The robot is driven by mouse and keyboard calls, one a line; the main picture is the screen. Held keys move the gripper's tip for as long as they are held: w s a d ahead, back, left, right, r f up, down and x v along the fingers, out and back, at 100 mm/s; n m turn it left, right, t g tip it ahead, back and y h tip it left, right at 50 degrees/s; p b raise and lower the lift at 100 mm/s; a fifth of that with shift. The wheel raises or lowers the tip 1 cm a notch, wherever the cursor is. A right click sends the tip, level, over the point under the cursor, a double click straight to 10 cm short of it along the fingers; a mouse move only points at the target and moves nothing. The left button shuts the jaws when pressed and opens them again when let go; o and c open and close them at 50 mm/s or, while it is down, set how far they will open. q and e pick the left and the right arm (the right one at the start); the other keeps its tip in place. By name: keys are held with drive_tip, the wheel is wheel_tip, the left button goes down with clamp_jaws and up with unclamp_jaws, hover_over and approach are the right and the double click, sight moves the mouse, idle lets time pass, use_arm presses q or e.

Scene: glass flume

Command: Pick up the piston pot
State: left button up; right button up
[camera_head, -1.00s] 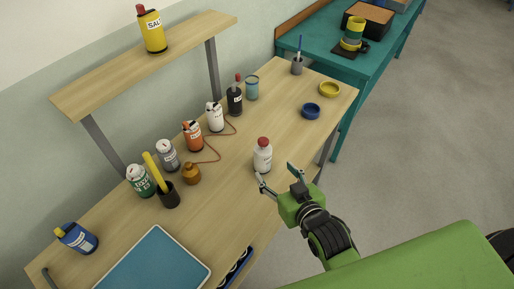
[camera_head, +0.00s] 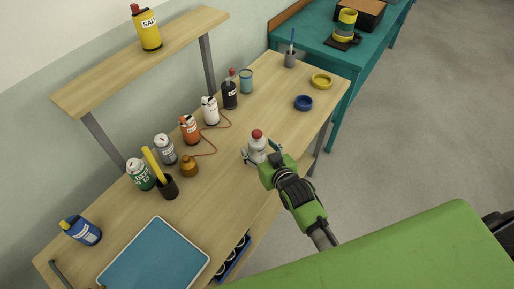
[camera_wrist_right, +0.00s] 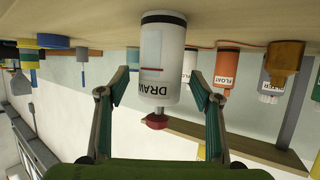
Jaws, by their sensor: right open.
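A white pot with a red cap (camera_head: 257,147) stands upright on the wooden bench. It also shows large and upside down in the wrist view (camera_wrist_right: 160,65), with a label reading "DRAW". No label reading "piston" is legible. My right gripper (camera_head: 261,152) is open, with one finger on each side of this white pot. In the wrist view the fingers of the right gripper (camera_wrist_right: 160,95) stand apart, and gaps show between them and the pot. My left gripper is not in view.
Several containers line the bench's wall side, including an orange can (camera_head: 189,130) and a brown pot (camera_head: 189,166). A blue ring (camera_head: 303,103) and a yellow ring (camera_head: 321,81) lie at the far right. A blue tray (camera_head: 155,260) lies near the front. A shelf (camera_head: 150,62) overhangs the back.

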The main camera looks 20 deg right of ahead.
drive_tip(key=shift+x, duration=1)
drive_tip(key=shift+c, duration=1.2)
drive_tip(key=c, duration=1.1)
drive_tip(key=shift+o, duration=0.2)
drive_tip(key=shift+r, duration=0.1)
